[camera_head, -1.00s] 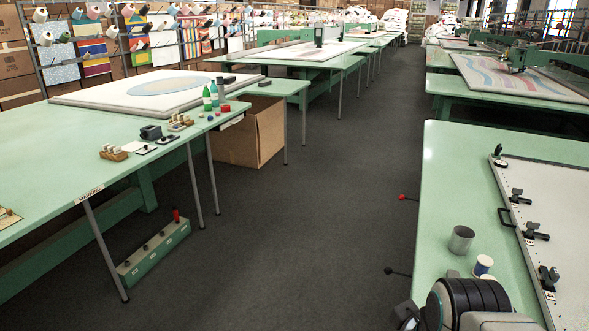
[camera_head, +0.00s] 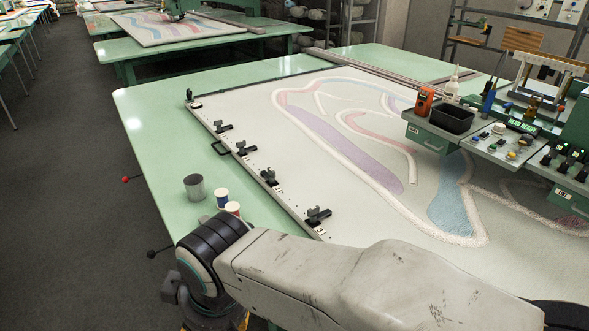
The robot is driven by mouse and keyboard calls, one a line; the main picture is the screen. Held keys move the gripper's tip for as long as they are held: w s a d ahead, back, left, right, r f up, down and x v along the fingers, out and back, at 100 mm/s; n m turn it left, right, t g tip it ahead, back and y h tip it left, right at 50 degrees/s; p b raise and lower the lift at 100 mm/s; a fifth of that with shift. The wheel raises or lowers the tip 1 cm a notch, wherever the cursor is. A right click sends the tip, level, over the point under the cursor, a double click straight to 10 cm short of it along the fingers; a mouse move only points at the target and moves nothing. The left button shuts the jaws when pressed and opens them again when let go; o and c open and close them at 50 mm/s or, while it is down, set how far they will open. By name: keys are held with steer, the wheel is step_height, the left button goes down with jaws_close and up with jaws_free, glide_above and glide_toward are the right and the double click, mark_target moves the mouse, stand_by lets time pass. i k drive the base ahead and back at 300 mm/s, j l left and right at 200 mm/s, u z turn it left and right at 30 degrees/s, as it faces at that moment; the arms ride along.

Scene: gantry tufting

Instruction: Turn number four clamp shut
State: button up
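A row of dark toggle clamps runs along the left edge of the pale tufting frame (camera_head: 262,192), in the head view. From far to near they are a far corner clamp (camera_head: 192,99), a second clamp (camera_head: 222,127), a third clamp (camera_head: 243,149), a fourth clamp (camera_head: 270,178) and a nearest clamp (camera_head: 318,214). Small white number tags lie by the near clamps, too small to read surely. I cannot tell which clamp levers are shut. My arm crosses the lower part of the view, apart from the clamps. My gripper is not visible.
A metal cup (camera_head: 195,188) and two thread spools (camera_head: 222,198) (camera_head: 233,209) stand on the green table (camera_head: 165,140) near the nearer clamps. A black handle (camera_head: 221,148) sticks out from the frame edge. A control console (camera_head: 500,150) overhangs the right side. Dark floor is clear at left.

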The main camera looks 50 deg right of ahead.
mark_target(270, 175)
steer(key=z, duration=1.4)
